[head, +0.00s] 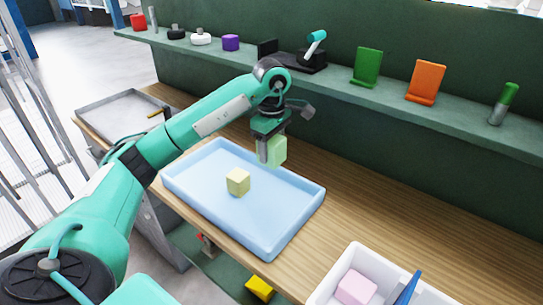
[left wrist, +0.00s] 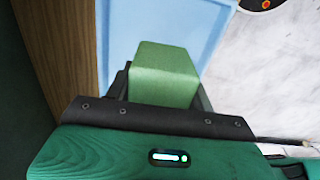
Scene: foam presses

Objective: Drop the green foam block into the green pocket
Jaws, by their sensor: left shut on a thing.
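The green foam block (head: 278,150) is pale green and held in the air above the far part of the blue tray. It also shows large in the left wrist view (left wrist: 165,75). My left gripper (head: 269,156) is shut on the block, with its fingers pointing down. In the left wrist view the gripper (left wrist: 163,100) has dark fingers beside the block. I see no clear green pocket; a white box (head: 339,270) at the bottom right is cut off by the frame edge. My right gripper does not show.
The blue tray (head: 290,222) holds a yellow foam block (head: 238,182). A pink block (head: 356,287) and a blue divider (head: 408,288) are in the white box. Bare wooden bench (head: 390,225) lies between tray and shelf. The green shelf (head: 335,83) carries several small items.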

